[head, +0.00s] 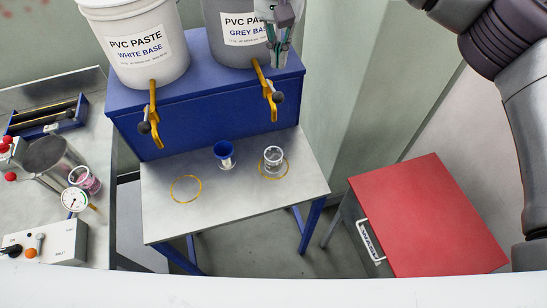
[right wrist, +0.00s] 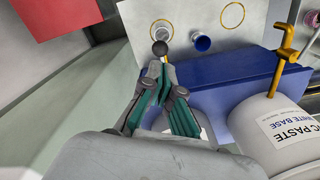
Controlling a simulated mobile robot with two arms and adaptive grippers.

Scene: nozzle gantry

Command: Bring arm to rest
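My right gripper (head: 278,62) hangs in front of the grey-base bucket (head: 234,35), above the yellow tap (head: 266,88) with its black knob. In the right wrist view, the gripper (right wrist: 163,72) has its green-padded fingers apart with no object held between them. The tap's black knob (right wrist: 160,48) shows just beyond the fingertips; whether they touch the tap is hard to tell. My right arm reaches in from the upper right. My left gripper is out of view.
A clear cup (head: 273,155) stands at the right yellow ring and a blue cup (head: 224,153) left of it. The left ring (head: 186,189) is empty. The white-base bucket (head: 150,55) has its own tap (head: 152,108). A red-topped cabinet (head: 432,220) stands right.

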